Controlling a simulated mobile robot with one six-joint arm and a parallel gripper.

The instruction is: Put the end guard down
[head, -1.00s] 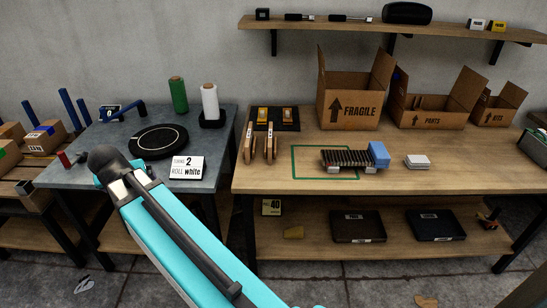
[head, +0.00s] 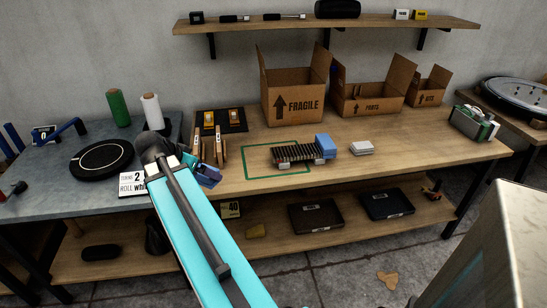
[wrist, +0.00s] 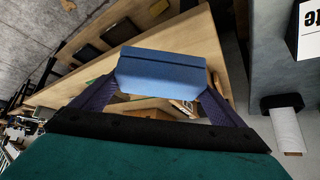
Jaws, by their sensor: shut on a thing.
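My gripper (wrist: 161,84) is shut on a blue end guard (wrist: 160,67), a blue block held between its two fingers in the wrist view. In the head view the gripper (head: 207,172) is partly hidden behind my arm, near the left front edge of the wooden bench (head: 400,140). A dark finned part (head: 296,153) lies on the bench, partly inside a green outline (head: 247,166). Another blue end guard (head: 326,145) sits on its right end; its left end is bare.
Two tan upright pieces (head: 220,147) stand left of the outline, close to my gripper. A white stack (head: 361,148) lies right of the finned part. Open cardboard boxes (head: 294,98) stand behind. The bench's right front is clear.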

